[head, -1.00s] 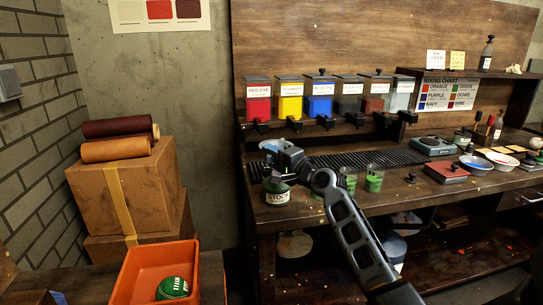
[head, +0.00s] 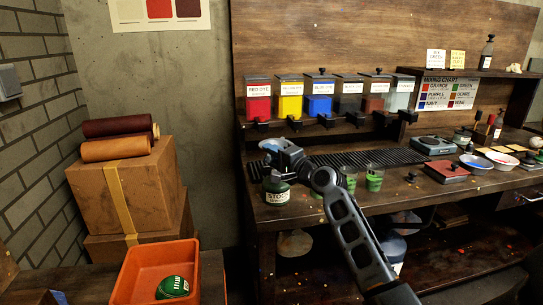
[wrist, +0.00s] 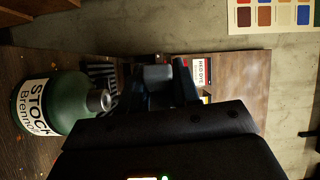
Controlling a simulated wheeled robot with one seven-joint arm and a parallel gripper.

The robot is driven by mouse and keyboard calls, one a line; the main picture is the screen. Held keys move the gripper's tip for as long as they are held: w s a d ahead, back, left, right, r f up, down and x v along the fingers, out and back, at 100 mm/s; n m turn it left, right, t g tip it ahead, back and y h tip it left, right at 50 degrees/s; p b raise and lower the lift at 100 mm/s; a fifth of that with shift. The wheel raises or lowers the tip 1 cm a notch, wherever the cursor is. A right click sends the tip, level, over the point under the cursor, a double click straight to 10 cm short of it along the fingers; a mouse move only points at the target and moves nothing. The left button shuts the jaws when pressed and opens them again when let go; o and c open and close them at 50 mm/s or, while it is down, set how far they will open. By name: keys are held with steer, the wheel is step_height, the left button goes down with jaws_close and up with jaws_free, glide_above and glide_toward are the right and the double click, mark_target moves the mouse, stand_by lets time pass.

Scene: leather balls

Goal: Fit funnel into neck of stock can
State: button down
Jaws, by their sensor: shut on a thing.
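The stock can (head: 277,193) is a dark green bottle-like can with a white STOCK label. It stands upright at the left front of the bench. In the wrist view the can (wrist: 60,112) lies sideways, its grey neck (wrist: 98,100) pointing right. My gripper (head: 284,157) is just above the can in the head view. It is shut on a small pale grey thing, seemingly the funnel (head: 269,146). Between the dark fingers in the wrist view a grey piece (wrist: 157,74) shows. The funnel's spout is hidden, and it appears apart from the neck.
Dye bins (head: 291,98) hang along the back panel above a black slatted grate (head: 370,158). An orange tray (head: 128,274) with a green ball is at lower left.

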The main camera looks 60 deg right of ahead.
steer(key=shift+f+b, duration=1.5)
steer(key=shift+f, duration=0.15)
stand_by(1.3)
steer(key=c, duration=0.7)
jaws_free()
steer(key=shift+c, duration=0.2)
steer(key=b+v, duration=0.1)
steer(key=v, duration=0.6)
steer(key=shift+s, duration=0.4)
steer(key=shift+a, duration=0.15)
